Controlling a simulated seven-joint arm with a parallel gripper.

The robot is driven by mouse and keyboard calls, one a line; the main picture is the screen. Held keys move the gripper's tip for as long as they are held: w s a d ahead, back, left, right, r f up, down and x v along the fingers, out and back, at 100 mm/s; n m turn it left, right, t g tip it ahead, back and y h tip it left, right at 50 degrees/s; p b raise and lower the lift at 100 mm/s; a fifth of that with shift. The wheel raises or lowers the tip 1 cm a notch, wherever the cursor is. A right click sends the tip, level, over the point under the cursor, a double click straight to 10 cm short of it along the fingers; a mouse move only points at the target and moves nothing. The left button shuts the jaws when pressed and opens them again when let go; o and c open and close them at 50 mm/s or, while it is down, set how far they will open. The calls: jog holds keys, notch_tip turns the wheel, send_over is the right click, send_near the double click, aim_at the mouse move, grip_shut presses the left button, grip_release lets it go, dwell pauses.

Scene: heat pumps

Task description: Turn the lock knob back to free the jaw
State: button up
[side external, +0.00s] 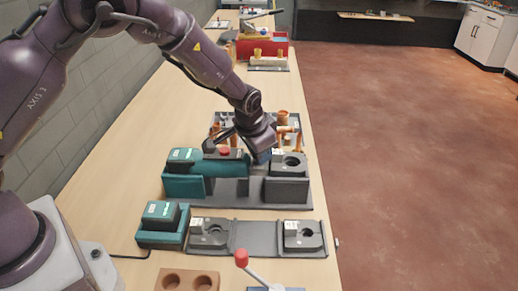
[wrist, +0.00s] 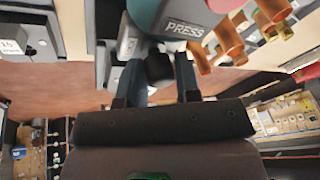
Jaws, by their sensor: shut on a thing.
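A teal press tool (side external: 222,166) lies in its stand on the bench, with a red button on top and a dark head at its right end. My gripper (side external: 262,157) is at the tool's head end, pointing down. In the wrist view my gripper (wrist: 158,72) has its two fingers on either side of a black knob (wrist: 159,67), which I take for the lock knob, and is shut on it. The knob is hidden in the side view. How far it is turned cannot be told.
A grey jaw block (side external: 288,163) stands just right of my gripper. Two more jaws (side external: 208,232) (side external: 303,234) lie on a nearer tray beside a teal battery (side external: 162,216). Copper fittings (side external: 285,130) stand behind. A red-knobbed lever (side external: 242,258) rises in front.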

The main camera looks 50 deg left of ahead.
jog(key=n, duration=0.7)
jog(key=shift+s+a+f+g, duration=0.25)
jog(key=shift+a+g, duration=0.05)
jog(key=shift+n+y, duration=0.6)
jog(key=shift+n, duration=0.9)
jog(key=shift+d+r+n+g+y, duration=0.15)
jog(key=shift+n+g+y, duration=0.2)
jog(key=shift+n, duration=0.65)
jog(key=shift+w, duration=0.1)
